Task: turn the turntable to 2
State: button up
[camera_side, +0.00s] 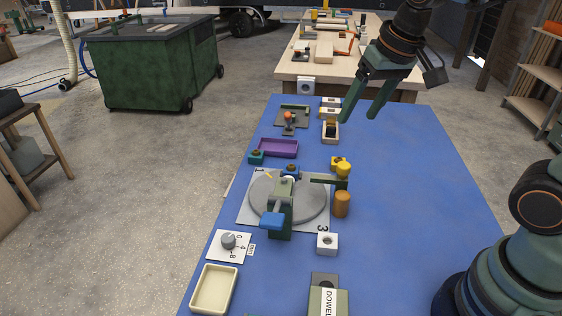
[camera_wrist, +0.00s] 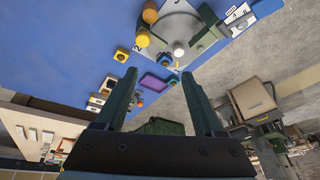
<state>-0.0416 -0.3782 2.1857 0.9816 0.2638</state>
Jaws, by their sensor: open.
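A small yellow mark on the disc lies near the 1. A green clamp-like piece with a blue end (camera_side: 272,221) hides part of the disc. In the wrist view the disc (camera_wrist: 175,25) is at the top, with a 2 by its edge. My gripper (camera_side: 361,116) is open and empty, raised beyond the turntable; its fingers also show in the wrist view (camera_wrist: 158,90).
An orange-brown cylinder (camera_side: 342,204) and a yellow knobbed piece (camera_side: 342,168) stand close to the disc's right side. A purple tray (camera_side: 278,148) lies behind it. A dial plate (camera_side: 229,243) and cream tray (camera_side: 214,288) are at front left. The bench's right side is clear.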

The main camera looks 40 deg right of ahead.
jog(key=w+a+f+m+g, duration=0.2)
jog(key=w+a+f+m, duration=0.1)
jog(key=w+f, duration=0.3)
jog(key=w+a+f+m+g, duration=0.2)
jog(key=w+a+f+m, duration=0.15)
jog(key=w, duration=0.45)
jog(key=f, duration=1.2)
jog(key=shift+d+f, duration=0.25)
jog(key=shift+d, duration=0.15)
grip_shut()
dwell(0.4)
